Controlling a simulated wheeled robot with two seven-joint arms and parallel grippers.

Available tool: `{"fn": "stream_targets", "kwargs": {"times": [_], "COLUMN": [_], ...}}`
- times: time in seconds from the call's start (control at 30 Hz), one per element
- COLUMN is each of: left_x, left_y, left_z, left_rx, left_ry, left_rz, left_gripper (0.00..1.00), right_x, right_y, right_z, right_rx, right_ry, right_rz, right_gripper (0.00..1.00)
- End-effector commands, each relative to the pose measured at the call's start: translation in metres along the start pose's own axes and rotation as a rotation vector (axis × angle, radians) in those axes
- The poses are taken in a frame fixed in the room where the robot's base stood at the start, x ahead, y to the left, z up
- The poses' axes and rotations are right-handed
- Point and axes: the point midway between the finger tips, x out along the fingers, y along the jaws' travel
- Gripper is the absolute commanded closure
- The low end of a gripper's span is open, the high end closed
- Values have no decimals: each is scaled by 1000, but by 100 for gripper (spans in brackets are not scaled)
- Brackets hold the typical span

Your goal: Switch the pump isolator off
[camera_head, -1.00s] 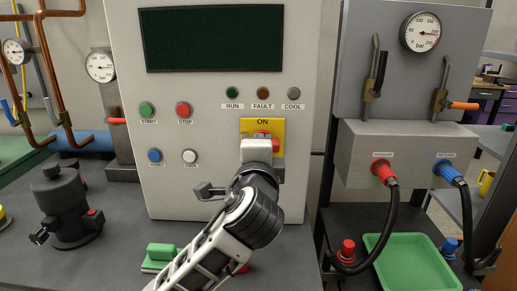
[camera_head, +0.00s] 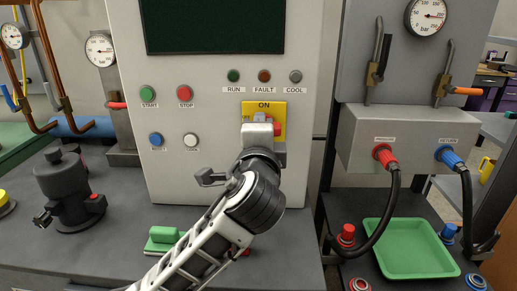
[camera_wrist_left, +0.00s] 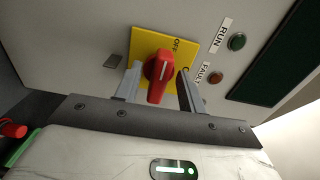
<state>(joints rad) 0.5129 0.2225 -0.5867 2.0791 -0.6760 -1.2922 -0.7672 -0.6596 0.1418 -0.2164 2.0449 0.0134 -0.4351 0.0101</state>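In the left wrist view the yellow plate (camera_wrist_left: 190,50) also bears the word OFF. My left gripper (camera_wrist_left: 157,88) is at the isolator, one finger on each side of the knob, with narrow gaps showing. In the head view the left gripper (camera_head: 262,118) covers most of the knob; a red part shows at its right. Whether a finger touches the knob is unclear. My right gripper is out of view.
Green START (camera_head: 147,92) and red STOP (camera_head: 185,93) buttons sit left of the isolator, with RUN, FAULT and COOL lamps above. A green-handled object (camera_head: 165,238) lies on the bench below. A green tray (camera_head: 410,270) and hoses (camera_head: 388,210) are at right.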

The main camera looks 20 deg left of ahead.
Motion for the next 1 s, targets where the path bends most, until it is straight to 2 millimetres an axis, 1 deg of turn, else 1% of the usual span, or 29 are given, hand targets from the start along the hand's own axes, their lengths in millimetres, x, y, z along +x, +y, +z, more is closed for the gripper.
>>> {"fn": "stream_targets", "kwargs": {"times": [0.17,0.4,0.5,0.6,0.7,0.8,1.0], "left_x": [-30,-89,-112,-130,-143,-151,-155], "left_y": [2,2,2,2,1,1,0], "left_z": [-1,-1,-1,0,-1,0,0], "left_rx": [-4,-5,-5,-5,-3,-2,-1], "left_ry": [5,6,6,4,3,2,0], "left_rz": [1,3,4,4,4,2,2], "left_gripper": [60,60,60,60,60,60,60], "right_x": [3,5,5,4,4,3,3], "right_y": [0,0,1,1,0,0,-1], "right_z": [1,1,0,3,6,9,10], "right_rx": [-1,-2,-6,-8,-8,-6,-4], "right_ry": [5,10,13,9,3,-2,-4], "right_rz": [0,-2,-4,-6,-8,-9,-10], "right_gripper": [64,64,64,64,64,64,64]}}
